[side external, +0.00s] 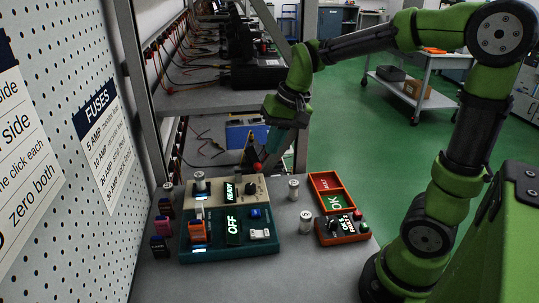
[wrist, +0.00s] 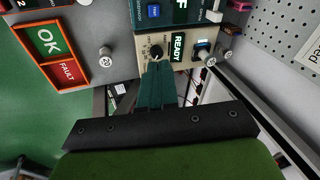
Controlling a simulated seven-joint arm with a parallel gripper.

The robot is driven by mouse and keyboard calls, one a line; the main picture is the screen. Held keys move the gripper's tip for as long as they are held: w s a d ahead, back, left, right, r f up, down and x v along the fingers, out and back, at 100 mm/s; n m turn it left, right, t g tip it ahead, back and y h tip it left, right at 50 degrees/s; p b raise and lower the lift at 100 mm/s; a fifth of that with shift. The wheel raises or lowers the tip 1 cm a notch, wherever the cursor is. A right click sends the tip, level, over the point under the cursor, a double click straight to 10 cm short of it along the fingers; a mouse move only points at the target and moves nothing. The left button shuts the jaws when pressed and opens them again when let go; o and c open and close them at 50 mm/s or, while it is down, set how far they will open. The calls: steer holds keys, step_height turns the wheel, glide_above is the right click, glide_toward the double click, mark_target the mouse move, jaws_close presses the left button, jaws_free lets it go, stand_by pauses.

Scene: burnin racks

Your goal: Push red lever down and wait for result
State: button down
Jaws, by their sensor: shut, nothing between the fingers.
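A beige unit (side external: 212,190) with a lit READY display (side external: 229,191) stands on the bench; the display also shows in the wrist view (wrist: 178,46). A small red tip (side external: 258,167), which looks like the lever's end, shows at the beige unit's back right. My gripper (side external: 265,157) is right above and beside this tip; I cannot tell whether they touch. In the wrist view, my gripper's teal fingers (wrist: 156,68) are together and empty, just in front of a black knob (wrist: 155,51) on the beige unit. No red lever shows clearly in the wrist view; the fingers may hide it.
A teal unit (side external: 264,223) with an OFF display stands in front of the beige unit. A red-orange tray (side external: 313,180) with an OK sign and an orange unit (side external: 326,237) are to the right. Metal cylinders (side external: 306,221) stand between. A pegboard (side external: 75,80) rises at left.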

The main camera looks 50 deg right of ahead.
steer(key=w+d+f+m+g, duration=0.1)
steer(key=w+d+f, duration=0.1)
steer(key=w+d, duration=0.1)
steer(key=w+d+f+m+g, duration=0.1)
steer(key=w+d+f, duration=0.1)
steer(key=w+d, duration=0.1)
steer(key=w+d+f+m+g, duration=0.1)
steer(key=w+d+f, duration=0.1)
steer(key=w, duration=0.2)
steer(key=shift+w+d+m+h, duration=0.25)
steer(key=shift+d+m+h, duration=0.15)
steer(key=shift+w+d+r+m+g, duration=0.2)
steer(key=shift+w+r+m+g, duration=0.2)
steer(key=shift+w+r+m, duration=0.3)
steer(key=shift+r, duration=0.1)
glide_above(248, 170)
steer(key=s+d, duration=0.1)
steer(key=d, duration=0.2)
steer(key=shift+s+f, duration=0.1)
steer(key=shift+f, duration=3.45)
